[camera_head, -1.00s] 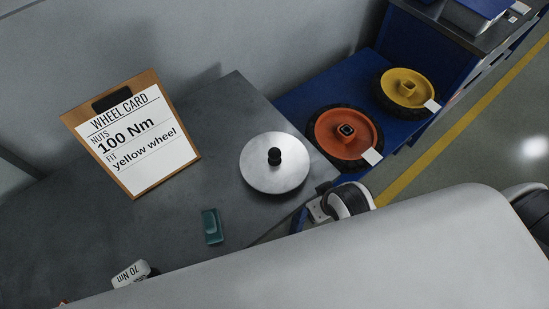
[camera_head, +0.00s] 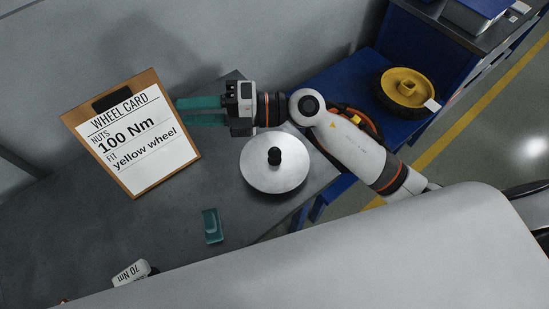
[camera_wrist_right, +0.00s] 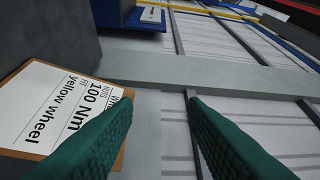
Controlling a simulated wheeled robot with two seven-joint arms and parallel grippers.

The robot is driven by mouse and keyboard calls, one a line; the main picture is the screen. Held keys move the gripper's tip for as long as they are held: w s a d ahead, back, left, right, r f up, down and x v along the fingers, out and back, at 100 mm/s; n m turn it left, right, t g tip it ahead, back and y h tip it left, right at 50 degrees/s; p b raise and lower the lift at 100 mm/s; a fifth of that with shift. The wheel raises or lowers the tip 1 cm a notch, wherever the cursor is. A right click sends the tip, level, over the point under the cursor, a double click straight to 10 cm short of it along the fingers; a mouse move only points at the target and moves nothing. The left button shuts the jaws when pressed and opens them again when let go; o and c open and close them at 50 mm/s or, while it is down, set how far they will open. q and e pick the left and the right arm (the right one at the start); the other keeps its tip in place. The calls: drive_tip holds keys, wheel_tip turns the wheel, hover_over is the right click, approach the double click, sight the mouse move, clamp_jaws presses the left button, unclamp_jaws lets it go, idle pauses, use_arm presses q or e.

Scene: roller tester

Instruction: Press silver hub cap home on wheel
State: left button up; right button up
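The silver hub cap (camera_head: 261,181), a round shiny disc with a black knob on its middle, lies on the grey bench. The yellow wheel (camera_head: 406,84) with a black tyre lies on the blue surface at the right. An orange wheel (camera_head: 366,119) beside it is mostly hidden behind my right arm. My right gripper (camera_head: 178,111) is open and empty, its teal fingers apart and pointing left, above and left of the hub cap in the head view, near the wheel card. In the right wrist view the fingers (camera_wrist_right: 160,98) stand wide apart with nothing between them.
A clipboard card (camera_head: 137,140) reading 100 Nm and yellow wheel stands at the left. A small teal object (camera_head: 212,226) lies on the bench (camera_head: 90,235). A white item marked 70 Nm (camera_head: 131,273) is at the front. Bare bench lies between card and teal object.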

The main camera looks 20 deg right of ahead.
wheel_tip(320, 180, down, 5)
drive_tip(key=n+g+h, duration=0.3)
drive_tip(key=h, duration=0.1)
drive_tip(key=g+h, duration=0.2)
drive_tip(key=h, duration=1)
approach(276, 149)
drive_tip(key=p+x, duration=0.1)
drive_tip(key=x, duration=0.2)
drive_tip(key=p+x, duration=0.1)
drive_tip(key=x, duration=0.1)
drive_tip(key=shift+w+a+f, duration=0.15)
drive_tip(key=shift+a+f, duration=0.1)
drive_tip(key=shift+f, duration=0.5)
drive_tip(key=shift+a+f+p, duration=0.15)
drive_tip(key=shift+f+p, duration=0.4)
drive_tip(key=shift+f, duration=0.05)
drive_tip(key=x, duration=0.1)
drive_tip(key=p+x, duration=0.1)
drive_tip(key=x, duration=0.1)
drive_tip(key=shift+s+f, duration=0.2)
drive_tip(key=shift+f, duration=0.5)
drive_tip(key=shift+c, duration=0.6)
